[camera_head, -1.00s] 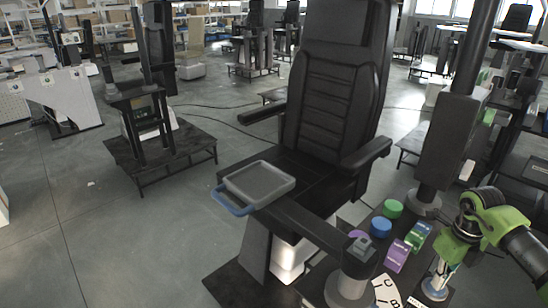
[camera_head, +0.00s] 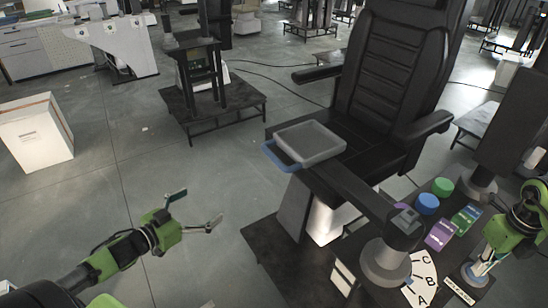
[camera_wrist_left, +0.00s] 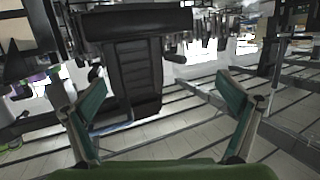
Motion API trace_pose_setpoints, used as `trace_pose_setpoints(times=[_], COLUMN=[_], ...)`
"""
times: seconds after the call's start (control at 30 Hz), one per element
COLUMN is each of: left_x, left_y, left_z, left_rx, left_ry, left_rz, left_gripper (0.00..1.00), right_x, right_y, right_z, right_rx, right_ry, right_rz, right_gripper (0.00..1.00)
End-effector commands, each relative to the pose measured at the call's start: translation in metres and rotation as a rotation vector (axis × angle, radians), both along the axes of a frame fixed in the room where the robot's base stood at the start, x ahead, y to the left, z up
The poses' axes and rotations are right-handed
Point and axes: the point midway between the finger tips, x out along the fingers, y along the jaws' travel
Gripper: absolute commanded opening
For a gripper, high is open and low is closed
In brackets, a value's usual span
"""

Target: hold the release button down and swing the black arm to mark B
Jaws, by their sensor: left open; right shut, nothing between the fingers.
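The black arm (camera_head: 357,190) runs from a round grey pivot post (camera_head: 385,262) up-left to a grey tray (camera_head: 312,141) with a blue handle (camera_head: 279,157). A purple-grey button piece (camera_head: 406,217), which looks like the release button, sits on top of the pivot end. A white card (camera_head: 424,279) with marks A, B and C lies at the post's right. My left gripper (camera_head: 198,210) is open and empty over the floor, left of the tray and apart from it. Its spread fingers also show in the left wrist view (camera_wrist_left: 160,118). My right gripper (camera_head: 478,270) is shut and empty, right of the card.
A black seat (camera_head: 393,85) stands behind the black arm. Blue (camera_head: 427,204) and green (camera_head: 442,187) round knobs and purple (camera_head: 440,235) and green (camera_head: 466,218) blocks sit between the post and my right arm. A white box (camera_head: 36,133) stands on the floor at left. Open floor surrounds my left gripper.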

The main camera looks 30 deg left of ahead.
Motion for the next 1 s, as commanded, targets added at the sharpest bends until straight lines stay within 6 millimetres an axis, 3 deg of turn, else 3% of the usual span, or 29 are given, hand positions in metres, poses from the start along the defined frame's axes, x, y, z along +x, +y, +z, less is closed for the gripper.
trace_pose_setpoints(times=[0.03, 0.1, 0.2, 0.33, 0.57, 1.0], left_x=[0.009, 0.015, 0.017, 0.013, 0.015, 0.050], left_y=[-0.019, -0.045, -0.080, -0.111, -0.127, -0.147], left_z=[0.035, 0.075, 0.118, 0.151, 0.165, 0.166], left_rx=[-0.013, -0.041, -0.076, -0.107, -0.124, -0.122], left_ry=[-0.047, -0.099, -0.147, -0.178, -0.191, -0.194], left_rz=[-0.069, -0.151, -0.256, -0.347, -0.389, -0.386], left_gripper=[1.00, 1.00, 1.00, 1.00, 1.00, 1.00], right_x=[-0.001, -0.001, -0.001, -0.001, -0.001, -0.001], right_y=[0.001, 0.001, 0.001, 0.001, 0.000, 0.000], right_z=[-0.002, -0.002, -0.002, -0.002, -0.002, -0.002], right_rx=[0.000, 0.000, 0.000, 0.000, 0.000, 0.000], right_ry=[0.004, 0.004, 0.004, 0.004, 0.004, 0.004], right_rz=[0.001, 0.001, 0.001, 0.001, 0.001, 0.001], right_gripper=[0.00, 0.00, 0.00, 0.00, 0.00, 0.00])
